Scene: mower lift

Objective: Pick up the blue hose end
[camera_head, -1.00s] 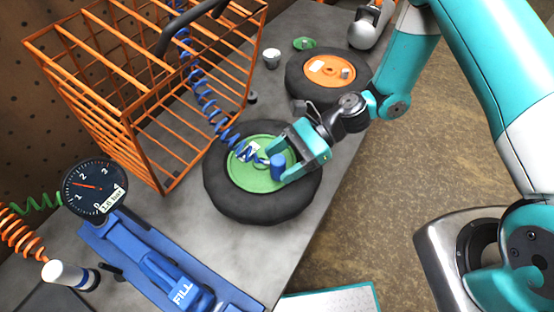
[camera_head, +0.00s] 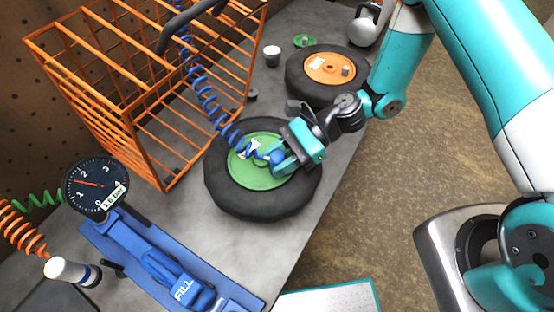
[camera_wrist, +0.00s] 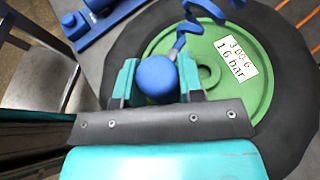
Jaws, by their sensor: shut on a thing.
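The blue hose end (camera_wrist: 156,78) sits between the two fingers of my gripper (camera_wrist: 158,88) in the wrist view. My gripper (camera_head: 282,160) is shut on it above the wheel with the green hub (camera_head: 256,178). The blue coiled hose (camera_head: 203,90) runs from the hose end up and left past the orange cage. In the head view the hose end is mostly hidden by the fingers. In the wrist view the green hub (camera_wrist: 262,95) bears a white label reading 1.6 bar.
The orange wire cage (camera_head: 128,122) stands at the left. A pressure gauge (camera_head: 96,184) and a blue FILL device (camera_head: 165,270) are at the front left. A wheel with an orange hub (camera_head: 330,68), a small cup (camera_head: 271,56) and a kettlebell (camera_head: 363,32) are behind.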

